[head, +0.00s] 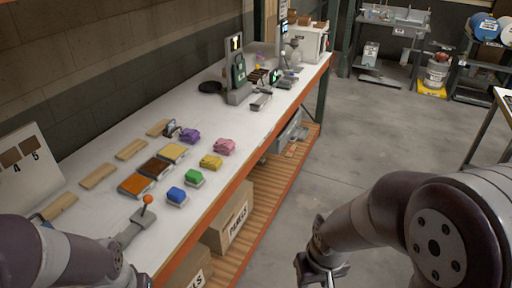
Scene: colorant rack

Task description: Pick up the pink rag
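The pink rag (225,147) lies crumpled on the white workbench (255,130), near the bench's front edge, in the head view. It is right of the purple rag (189,136) and behind the yellow rag (210,162). Nothing touches it from above. My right gripper (322,272) is low at the bottom of the view, over the floor in front of the bench and well apart from the rag. Its fingers are small and partly cut off, so its opening is unclear.
A grey stand (238,75) is farther back. Cardboard boxes (230,220) sit on the lower shelf.

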